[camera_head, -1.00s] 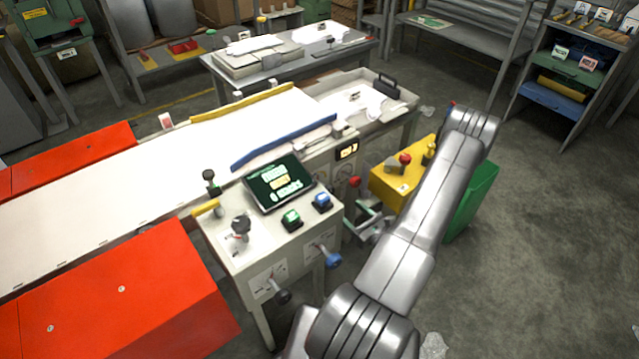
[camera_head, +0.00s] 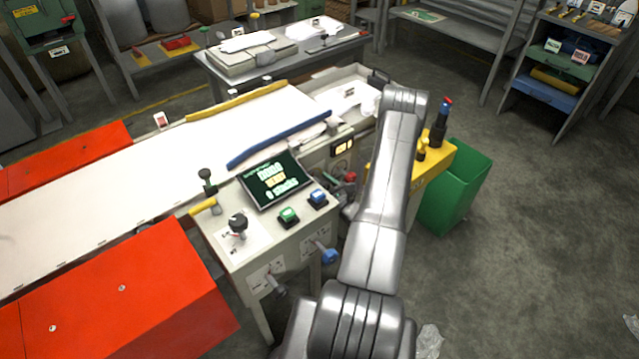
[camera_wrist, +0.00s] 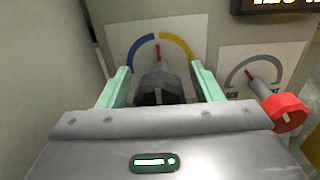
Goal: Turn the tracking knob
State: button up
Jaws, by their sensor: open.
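In the wrist view a dark knob (camera_wrist: 158,88) stands out from a pale panel, in front of a dial plate (camera_wrist: 192,31) with a blue and a yellow arc and a red pointer that points nearly straight up. No label is readable on it. My gripper (camera_wrist: 160,78) is open, with one pale green finger on each side of this knob. A gap shows between the knob and each finger. In the head view my arm hides the gripper and this knob.
A red knob (camera_wrist: 285,112) with a grey-arc dial sits close right of my right finger. A lit display (camera_wrist: 270,4) is above it. In the head view a control console (camera_head: 238,258) stands left of my arm, and a yellow box (camera_head: 432,160) and green bin (camera_head: 455,200) stand right.

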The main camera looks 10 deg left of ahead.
jog(key=shift+c, duration=0.2)
jog(key=c, duration=0.9)
jog(key=m+b, duration=0.1)
jog(key=b, duration=0.1)
jog(key=shift+f+m+b, duration=0.25)
jog(key=shift+m+b, duration=0.1)
jog(key=shift+m, duration=0.05)
jog(key=shift+c, duration=0.2)
jog(key=shift+r+m+b, duration=0.25)
jog(key=shift+m+b, duration=0.5)
jog(key=shift+m, duration=0.35)
jog(key=o, duration=1)
jog(key=v, duration=1.3)
jog(key=shift+s+d+b, duration=0.25)
jog(key=shift+b, duration=0.15)
jog(key=shift+w, duration=0.1)
